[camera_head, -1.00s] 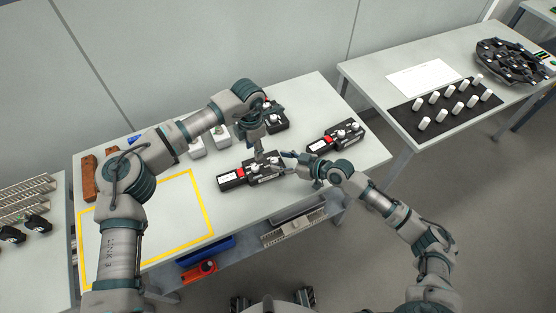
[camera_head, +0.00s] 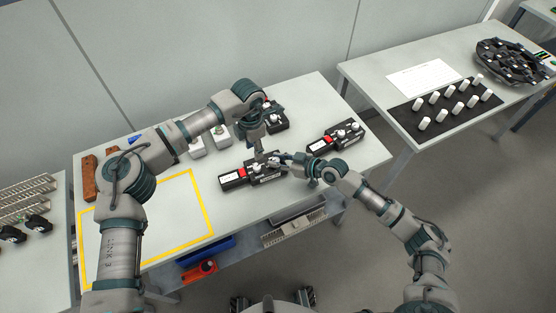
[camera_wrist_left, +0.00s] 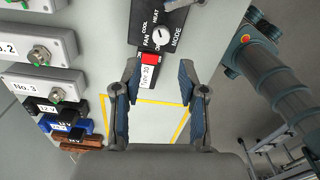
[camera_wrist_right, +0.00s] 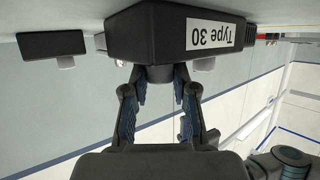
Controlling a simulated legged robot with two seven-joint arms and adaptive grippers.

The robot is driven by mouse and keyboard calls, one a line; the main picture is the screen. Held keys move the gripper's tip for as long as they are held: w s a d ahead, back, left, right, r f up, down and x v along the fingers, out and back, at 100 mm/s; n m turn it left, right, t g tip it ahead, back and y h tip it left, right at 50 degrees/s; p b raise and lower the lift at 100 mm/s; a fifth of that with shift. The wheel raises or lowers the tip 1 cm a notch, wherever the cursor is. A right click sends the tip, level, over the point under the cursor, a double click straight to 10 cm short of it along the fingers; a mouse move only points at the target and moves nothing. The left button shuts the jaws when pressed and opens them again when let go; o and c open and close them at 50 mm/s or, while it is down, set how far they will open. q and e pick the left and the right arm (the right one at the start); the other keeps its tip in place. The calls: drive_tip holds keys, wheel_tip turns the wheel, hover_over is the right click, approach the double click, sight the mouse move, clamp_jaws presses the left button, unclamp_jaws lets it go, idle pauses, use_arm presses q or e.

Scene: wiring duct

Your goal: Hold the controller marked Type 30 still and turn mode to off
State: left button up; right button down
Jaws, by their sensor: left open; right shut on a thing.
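The controller marked Type 30 (camera_head: 233,179) is a black box with a red block and white knobs, lying near the table's front edge. In the left wrist view its label (camera_wrist_left: 149,76) and its mode knob (camera_wrist_left: 162,36) show, with FAN, COOL and HEAT printed around the knob; the pointer's exact setting is hard to read. My left gripper (camera_wrist_left: 158,100) is open above the controller, its fingers either side of the label end. My right gripper (camera_wrist_right: 160,88) is shut on a dark round part at the controller's right end. The upside-down label (camera_wrist_right: 221,35) shows beside it.
Another controller (camera_head: 335,136) lies to the right and a third (camera_head: 273,120) behind. White boxes (camera_head: 220,136) stand at the back. A yellow-outlined area (camera_head: 150,225) on the left is bare. A second table (camera_head: 425,75) stands at the right.

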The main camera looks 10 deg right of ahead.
sight(255, 166)
use_arm(q)
drive_tip(key=shift+a, duration=0.25)
drive_tip(key=shift+o, duration=1.2)
drive_tip(key=shift+r, duration=0.1)
wheel_tip(255, 166, down, 10)
drive_tip(key=n, duration=0.3)
drive_tip(key=shift+d+n, duration=0.1)
drive_tip(key=shift+n, duration=0.3)
clamp_jaws()
